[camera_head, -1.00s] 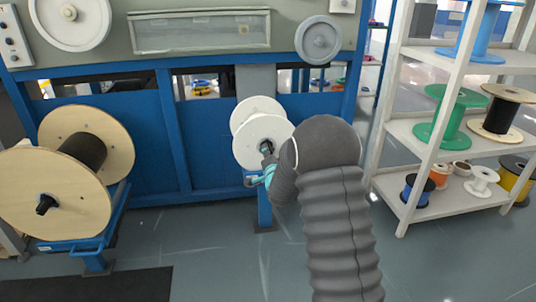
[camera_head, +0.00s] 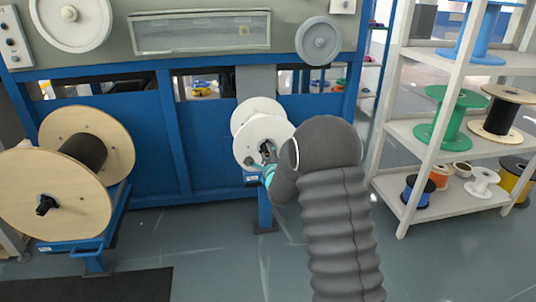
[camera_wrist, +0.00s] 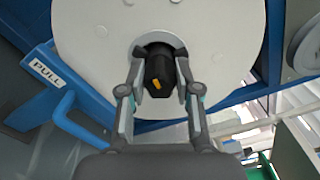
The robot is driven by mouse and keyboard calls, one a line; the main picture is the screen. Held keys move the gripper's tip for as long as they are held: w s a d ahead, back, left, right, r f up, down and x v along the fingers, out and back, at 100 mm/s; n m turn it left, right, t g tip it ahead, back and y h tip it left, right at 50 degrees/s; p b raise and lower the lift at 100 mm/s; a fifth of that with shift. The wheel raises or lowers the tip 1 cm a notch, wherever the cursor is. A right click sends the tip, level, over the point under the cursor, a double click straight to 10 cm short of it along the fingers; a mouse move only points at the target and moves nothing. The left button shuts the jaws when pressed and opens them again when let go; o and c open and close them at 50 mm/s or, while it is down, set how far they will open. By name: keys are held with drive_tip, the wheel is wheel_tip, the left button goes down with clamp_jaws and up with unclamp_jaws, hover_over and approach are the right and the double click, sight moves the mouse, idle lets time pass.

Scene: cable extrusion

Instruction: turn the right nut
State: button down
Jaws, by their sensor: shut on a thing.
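The right nut (camera_wrist: 157,66) is a black knob with a yellow mark, at the centre of the white spool (camera_wrist: 90,30) in the wrist view. My gripper (camera_wrist: 160,58) has one finger on each side of the nut and is shut on it. In the head view the white spool (camera_head: 259,118) stands at the middle, in front of the blue machine frame. My gripper (camera_head: 261,156) reaches its hub from the lower right. The nut is mostly hidden by the fingers there.
A blue handle (camera_wrist: 72,115) and a PULL label (camera_wrist: 47,70) are left of the spool in the wrist view. A large wooden spool (camera_head: 50,197) stands left. A white shelf (camera_head: 455,200) with several reels stands right. Grey floor between is clear.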

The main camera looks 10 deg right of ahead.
drive_tip(key=shift+m, duration=2.2)
drive_tip(key=c, duration=0.8)
unclamp_jaws()
drive_tip(key=shift+s, duration=0.15)
drive_tip(key=s, duration=1.1)
drive_tip(key=shift+s, duration=0.35)
